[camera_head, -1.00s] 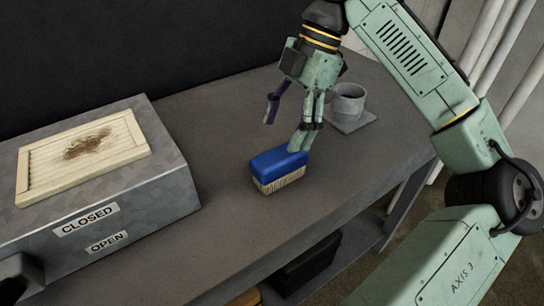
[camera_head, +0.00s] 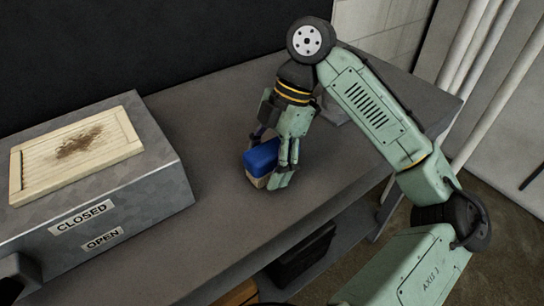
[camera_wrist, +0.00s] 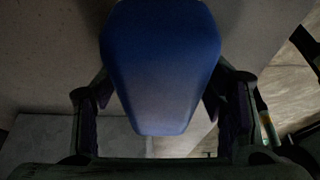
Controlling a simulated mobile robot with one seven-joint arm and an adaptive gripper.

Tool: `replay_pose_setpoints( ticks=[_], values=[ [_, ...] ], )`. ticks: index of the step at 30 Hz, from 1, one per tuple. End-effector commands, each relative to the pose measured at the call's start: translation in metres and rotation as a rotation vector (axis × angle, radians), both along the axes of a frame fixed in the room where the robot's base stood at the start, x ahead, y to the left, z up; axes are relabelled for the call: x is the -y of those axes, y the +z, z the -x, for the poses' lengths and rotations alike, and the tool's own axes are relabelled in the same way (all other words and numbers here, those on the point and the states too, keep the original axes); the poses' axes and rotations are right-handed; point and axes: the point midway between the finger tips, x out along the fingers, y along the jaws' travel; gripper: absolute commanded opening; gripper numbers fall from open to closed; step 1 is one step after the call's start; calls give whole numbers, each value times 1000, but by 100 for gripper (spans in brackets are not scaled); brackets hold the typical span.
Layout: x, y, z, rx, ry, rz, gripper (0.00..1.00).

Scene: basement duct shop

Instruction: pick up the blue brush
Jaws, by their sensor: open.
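The blue brush (camera_head: 261,157) has a blue block on top and pale bristles below. It rests on the grey bench top (camera_head: 215,150), right of the metal box. My gripper (camera_head: 268,168) is open and lowered over the brush, with a finger on either side of it. In the wrist view the brush's blue top (camera_wrist: 160,65) fills the middle, between the two fingers of my gripper (camera_wrist: 163,110). I cannot tell whether the fingers touch it. The bristles are partly hidden by a finger.
The grey mug is mostly hidden behind my arm. A dark wall backs the bench, and a black box (camera_head: 303,255) sits on the lower shelf.

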Motion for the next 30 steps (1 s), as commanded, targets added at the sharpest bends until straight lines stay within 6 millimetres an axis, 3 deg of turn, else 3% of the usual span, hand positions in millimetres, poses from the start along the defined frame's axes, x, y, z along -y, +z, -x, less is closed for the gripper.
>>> replay_pose_setpoints(
  ticks=[26, 30],
  values=[
    [0, 0, 0, 0, 0, 0, 9],
    [0, 0, 0, 0, 0, 0, 9]
  ],
)
